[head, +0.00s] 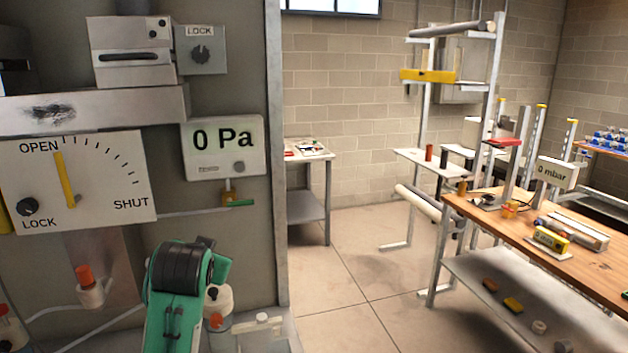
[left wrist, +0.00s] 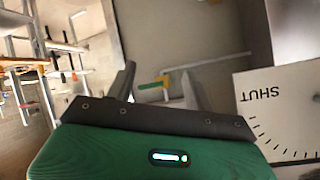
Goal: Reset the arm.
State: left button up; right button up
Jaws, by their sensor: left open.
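My left arm (head: 178,290), green and black, rises at the bottom of the head view, in front of the grey panel. Its fingers cannot be made out there. In the left wrist view, my left gripper (left wrist: 158,70) is open, with its two grey fingers apart and nothing held between them. Beyond the fingers, a small green-handled valve (left wrist: 152,86) on a thin pipe shows against the panel; in the head view the green handle (head: 241,203) sits below the 0 Pa display (head: 222,148). My right gripper is not in view.
The panel carries an OPEN/SHUT dial plate (head: 110,185) with a yellow pointer, a LOCK box (head: 201,50) and orange-capped fittings. A wooden workbench (head: 590,265) with instruments stands at right. The floor (head: 350,290) between panel and bench is clear.

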pick_arm(q)
jog(key=s+a+f+g+h, duration=0.1)
jog(key=s+f+g, duration=0.1)
jog(key=s+f, duration=0.8)
jog(key=s+f+g, duration=0.2)
jog(key=s+f, duration=0.5)
jog(key=f, duration=0.7)
jog(key=s+f+g, duration=0.1)
jog(key=s+f, duration=0.2)
jog(key=s, duration=0.4)
jog(key=s+f+g+h, duration=0.1)
jog(key=s+f+g, duration=0.15)
jog(key=s, duration=0.45)
jog(key=s+f+g, duration=0.1)
jog(key=s+f, duration=0.3)
jog(key=s, duration=0.4)
notch_tip(320, 180, down, 32)
jog(key=s+a+f+g, duration=0.1)
jog(key=s+f, duration=0.8)
jog(key=s+a+f+g, duration=0.1)
jog(key=s+a+f, duration=0.1)
jog(key=s+f, duration=0.7)
jog(key=shift+s+a+f, duration=0.3)
jog(key=shift+s+f, duration=0.1)
jog(key=shift+s, duration=0.05)
